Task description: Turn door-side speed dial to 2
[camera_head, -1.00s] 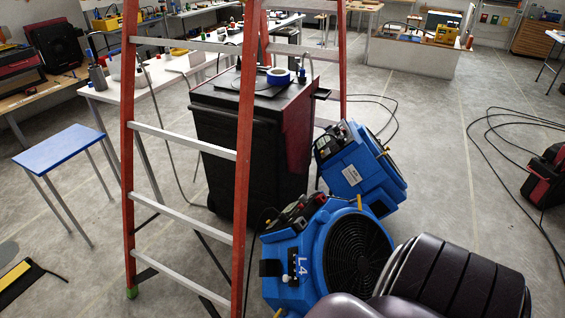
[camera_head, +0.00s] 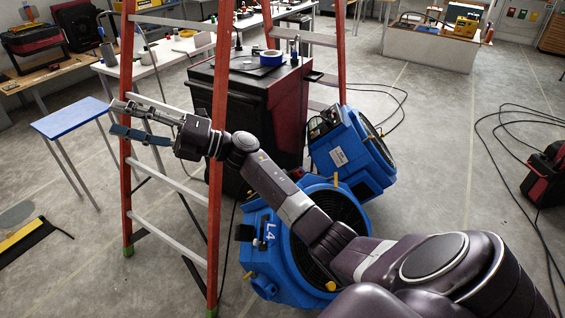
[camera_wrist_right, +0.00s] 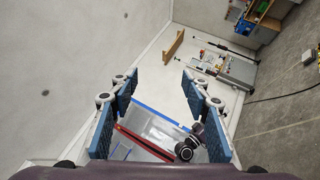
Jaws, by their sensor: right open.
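Two blue air movers stand on the floor in the head view. The nearer one (camera_head: 262,250) is marked L4, and my right arm crosses in front of its top, hiding most of its control panel. The farther one (camera_head: 347,158) stands behind it to the right, its dark control panel (camera_head: 322,124) facing up. I cannot make out any dial's setting or which blower is door-side. My right gripper (camera_head: 118,118) is open and empty, left of both blowers by the ladder. Its spread blue-padded fingers also show in the right wrist view (camera_wrist_right: 158,95). My left gripper is out of view.
A red stepladder (camera_head: 219,150) stands close to my right arm, left of the blowers. A black bin (camera_head: 255,105) with blue tape (camera_head: 271,58) on top is behind. A blue stool (camera_head: 72,118) stands left. Cables (camera_head: 500,150) lie on the right floor.

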